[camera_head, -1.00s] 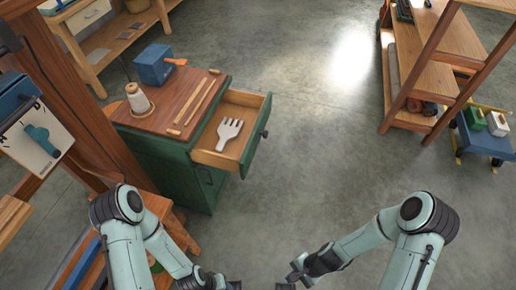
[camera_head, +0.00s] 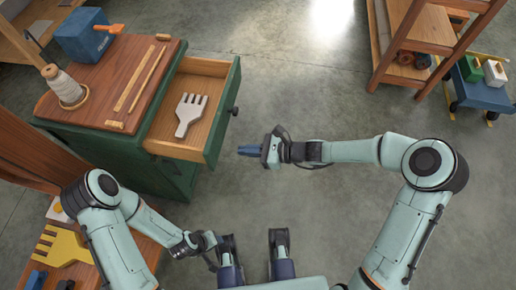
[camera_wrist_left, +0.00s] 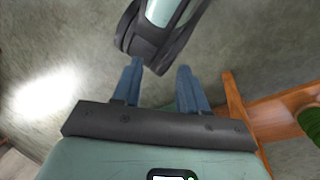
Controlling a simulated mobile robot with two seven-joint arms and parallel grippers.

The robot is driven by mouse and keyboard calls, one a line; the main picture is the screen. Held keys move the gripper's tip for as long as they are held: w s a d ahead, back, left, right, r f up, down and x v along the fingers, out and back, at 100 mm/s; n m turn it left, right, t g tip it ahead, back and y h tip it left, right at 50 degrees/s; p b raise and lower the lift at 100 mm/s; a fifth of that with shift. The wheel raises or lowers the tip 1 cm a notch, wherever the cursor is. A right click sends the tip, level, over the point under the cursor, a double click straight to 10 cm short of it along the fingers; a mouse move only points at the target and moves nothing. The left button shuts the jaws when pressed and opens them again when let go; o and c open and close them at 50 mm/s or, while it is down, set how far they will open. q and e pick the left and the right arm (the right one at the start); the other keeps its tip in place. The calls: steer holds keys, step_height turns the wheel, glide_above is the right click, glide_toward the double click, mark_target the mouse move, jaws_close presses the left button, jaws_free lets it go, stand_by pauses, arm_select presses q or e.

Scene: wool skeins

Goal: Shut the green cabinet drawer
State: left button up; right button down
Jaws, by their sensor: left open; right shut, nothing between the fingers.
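The green cabinet (camera_head: 112,160) stands at the left in the head view. Its drawer (camera_head: 226,112) is pulled out to the right, with a dark knob (camera_head: 234,111) on its front. A pale fork-shaped tool (camera_head: 188,116) lies inside. My right gripper (camera_head: 241,151) is shut and empty. It points left toward the drawer front, just right of its near end, with a small gap in the picture. My left gripper (camera_wrist_left: 160,68) is open and empty in the left wrist view, over the floor. In the head view its fingers are hard to make out.
A yarn cone (camera_head: 62,85), wooden sticks (camera_head: 140,80) and a blue box (camera_head: 88,36) are on the cabinet top. A yellow fork-shaped tool (camera_head: 62,246) lies on the lower-left bench. A wooden shelf (camera_head: 420,30) and blue cart (camera_head: 482,92) stand at the right. The middle floor is clear.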

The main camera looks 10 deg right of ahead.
mark_target(213, 148)
steer(key=x, duration=0.3)
steer(key=b+x, duration=0.1)
steer(key=x, duration=0.2)
steer(key=shift+w+a+r, duration=0.1)
steer(key=shift+a+r, duration=0.1)
steer(key=shift+a, duration=0.05)
arm_select(q)
steer(key=shift+t, duration=0.5)
steer(key=shift+w+a+f+b, duration=0.2)
steer(key=shift+w+a+f, duration=0.2)
steer(key=shift+w+f, duration=0.3)
steer(key=shift+w+a+f+b, duration=0.15)
steer(key=shift+w+a+f, duration=0.25)
steer(key=shift+w, duration=0.5)
arm_select(e)
steer(key=shift+w+a, duration=0.2)
steer(key=shift+a, duration=0.5)
